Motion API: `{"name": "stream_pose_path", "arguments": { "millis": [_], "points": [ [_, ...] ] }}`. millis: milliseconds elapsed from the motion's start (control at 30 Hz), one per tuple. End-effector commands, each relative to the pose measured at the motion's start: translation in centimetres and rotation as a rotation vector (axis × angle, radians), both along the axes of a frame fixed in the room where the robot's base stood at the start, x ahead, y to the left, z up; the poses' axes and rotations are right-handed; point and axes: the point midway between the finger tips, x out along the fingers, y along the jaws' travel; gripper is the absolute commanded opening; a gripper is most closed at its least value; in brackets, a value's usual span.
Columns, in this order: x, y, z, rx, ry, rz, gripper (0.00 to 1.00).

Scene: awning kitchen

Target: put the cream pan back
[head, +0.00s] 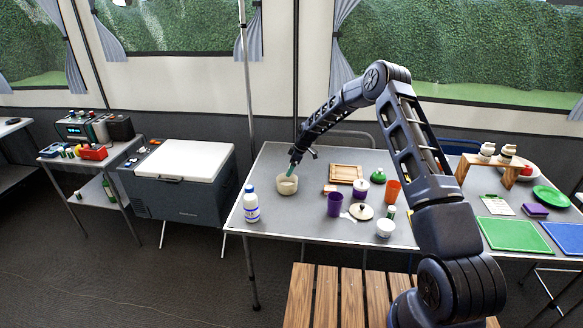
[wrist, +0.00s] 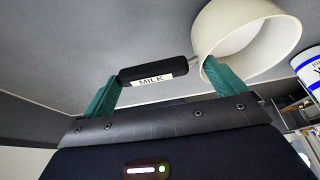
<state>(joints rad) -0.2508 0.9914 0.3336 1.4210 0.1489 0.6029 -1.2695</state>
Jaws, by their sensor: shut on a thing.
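The cream pan (head: 287,185) is at the back left of the grey table in the head view, beside the milk bottle. It appears upright; I cannot tell if it touches the table. In the wrist view the cream pan (wrist: 247,30) is at the upper right, with its black handle (wrist: 154,70), labelled MILK, across the space between the green fingers. My gripper (head: 292,168) reaches down to the pan from behind. In the wrist view my gripper (wrist: 162,84) is shut on the pan's handle, and the right finger overlaps the pan's wall.
A white milk bottle (head: 250,206) stands close in front of the pan. A cooler box (head: 182,180) stands left of the table.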

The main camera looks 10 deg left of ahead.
Motion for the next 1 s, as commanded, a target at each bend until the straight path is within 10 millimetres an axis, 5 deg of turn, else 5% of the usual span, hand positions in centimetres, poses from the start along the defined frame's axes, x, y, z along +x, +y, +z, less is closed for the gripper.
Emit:
{"name": "stream_pose_path", "arguments": {
  "millis": [400, 433, 767, 1000],
  "points": [
    [0.0, 0.0, -0.6, 0.001, -0.001, 0.0, 0.57],
    [0.0, 0.0, -0.6, 0.001, -0.001, 0.0, 1.0],
    [0.0, 0.0, -0.1, 0.0, -0.002, -0.001, 1.0],
    [0.1, -1.4, 3.2, 0.001, -0.004, -0.002, 1.0]
  ]
}}
